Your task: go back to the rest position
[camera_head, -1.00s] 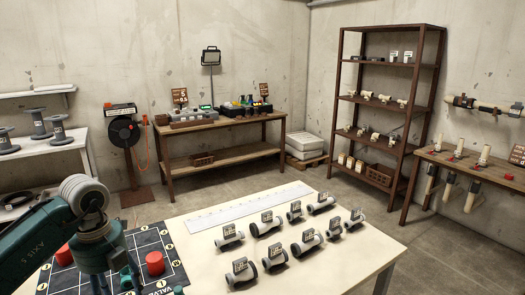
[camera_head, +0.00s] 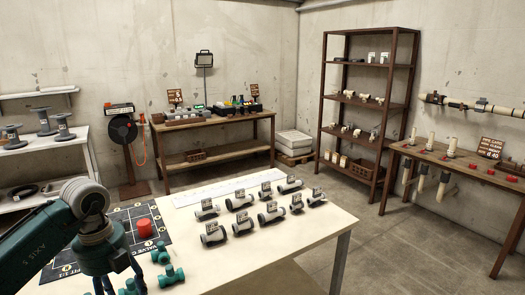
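My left gripper (camera_head: 120,285) hangs from the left arm at the lower left, over the near edge of the white table (camera_head: 330,225). Its fingers are partly cut off by the bottom edge of the picture. Whether it is open or shut is unclear. Green fittings (camera_head: 172,276) show close beside it. My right gripper is not in view.
A dark board (camera_head: 118,217) with a red cylinder (camera_head: 144,228) lies on the white table. Several grey pipe fittings (camera_head: 240,201) with labels stand to its right. A workbench (camera_head: 440,165) stands at the right, a shelf (camera_head: 325,100) behind. The floor (camera_head: 395,245) between is clear.

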